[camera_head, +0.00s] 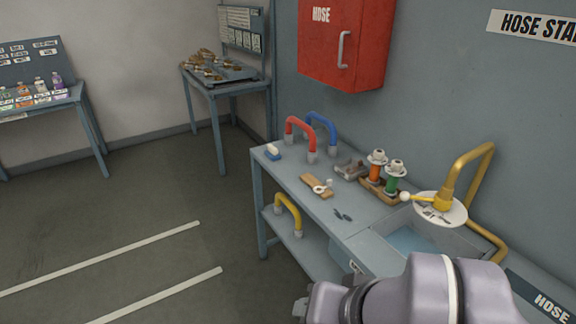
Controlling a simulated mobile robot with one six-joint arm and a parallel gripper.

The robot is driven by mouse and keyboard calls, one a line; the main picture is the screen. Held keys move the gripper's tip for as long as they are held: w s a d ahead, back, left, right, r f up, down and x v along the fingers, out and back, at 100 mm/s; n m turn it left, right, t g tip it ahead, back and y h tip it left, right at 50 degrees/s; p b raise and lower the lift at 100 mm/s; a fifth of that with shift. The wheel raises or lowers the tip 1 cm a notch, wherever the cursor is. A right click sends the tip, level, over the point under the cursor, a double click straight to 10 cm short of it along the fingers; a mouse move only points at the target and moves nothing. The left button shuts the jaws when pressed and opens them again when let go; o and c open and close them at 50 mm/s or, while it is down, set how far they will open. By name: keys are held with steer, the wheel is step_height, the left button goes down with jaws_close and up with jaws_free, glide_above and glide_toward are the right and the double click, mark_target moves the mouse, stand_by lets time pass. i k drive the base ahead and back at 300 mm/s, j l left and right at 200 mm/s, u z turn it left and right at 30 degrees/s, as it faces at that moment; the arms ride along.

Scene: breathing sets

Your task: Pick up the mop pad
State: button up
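I cannot make out a thing that is clearly a mop pad. A small blue block with a white top (272,152) lies at the far left corner of the blue-grey bench (268,175); I cannot tell whether it is a pad, a brush or a sponge. My arm crosses the bottom right of the view, in front of the bench's near part. The fingers of my gripper do not show, and the arm hides part of the bench's near end.
The bench holds red (300,130) and blue (322,127) hoops, a wooden board (315,187), orange (376,170) and green (392,179) spools, and a basin (405,240). A yellow hoop (289,213) stands on its lower shelf. A red cabinet (345,45) hangs above. Floor at left is clear.

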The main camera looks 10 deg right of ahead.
mark_target(272, 153)
steer(key=i+j+z, duration=0.2)
steer(key=i+j, duration=0.25)
steer(key=i, duration=0.5)
steer(key=i+j+z, duration=0.15)
steer(key=i+j, duration=0.45)
steer(key=i, duration=0.3)
steer(key=i+j+z, duration=0.2)
steer(key=i+j, duration=0.55)
steer(key=i, duration=0.1)
